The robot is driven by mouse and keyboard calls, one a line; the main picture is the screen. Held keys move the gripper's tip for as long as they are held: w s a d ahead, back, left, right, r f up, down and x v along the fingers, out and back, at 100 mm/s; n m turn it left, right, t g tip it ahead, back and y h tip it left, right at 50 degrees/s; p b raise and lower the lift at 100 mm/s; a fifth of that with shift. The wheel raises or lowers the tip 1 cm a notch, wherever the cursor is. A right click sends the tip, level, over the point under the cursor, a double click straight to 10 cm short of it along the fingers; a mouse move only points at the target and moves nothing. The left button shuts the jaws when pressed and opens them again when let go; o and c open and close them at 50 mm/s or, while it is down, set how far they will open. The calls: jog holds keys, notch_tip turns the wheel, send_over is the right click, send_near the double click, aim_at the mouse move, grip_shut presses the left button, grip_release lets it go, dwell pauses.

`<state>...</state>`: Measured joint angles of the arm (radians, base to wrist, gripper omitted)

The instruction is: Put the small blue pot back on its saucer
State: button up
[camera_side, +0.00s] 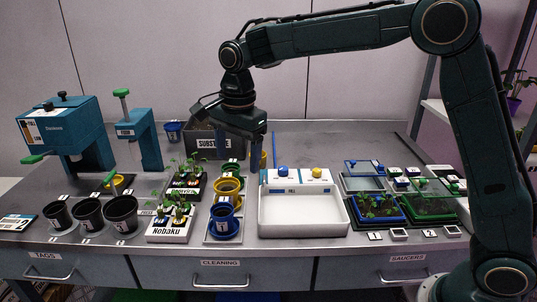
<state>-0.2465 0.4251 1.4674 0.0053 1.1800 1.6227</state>
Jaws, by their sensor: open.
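A blue pot (223,214) with a white label stands in a blue saucer (236,230) at the front of a narrow rack, with yellow and green pots behind it. Another blue pot (173,131) stands at the back left, beside the substrate box; I cannot tell which of the two is the small one. My gripper (240,150) is open and points down above the back of the rack. It is behind and above the front blue pot and to the right of the back one. Its fingertips are partly hidden against the dark box, and nothing shows held between them.
A white basin (303,215) stands right of the rack. Seedling boxes (378,209) are at the right. The bench behind the basin is mostly clear.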

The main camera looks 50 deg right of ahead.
jog(key=s+d+r+n+t, duration=0.1)
jog(key=s+d+r+n, duration=0.2)
jog(key=s, duration=0.4)
jog(key=s+d+r+n+t, duration=0.15)
jog(key=s+d+n, duration=0.25)
jog(key=s, duration=0.4)
jog(key=s+d+r+n+t, duration=0.1)
jog(key=s+d+r+n, duration=0.25)
jog(key=s, duration=0.35)
jog(key=s+d+f+n+t, duration=0.1)
jog(key=s+f+n, duration=0.3)
jog(key=s, duration=0.4)
jog(key=shift+s+d+f+n, duration=0.25)
jog(key=shift+d+f+n, duration=0.1)
jog(key=shift+n, duration=0.3)
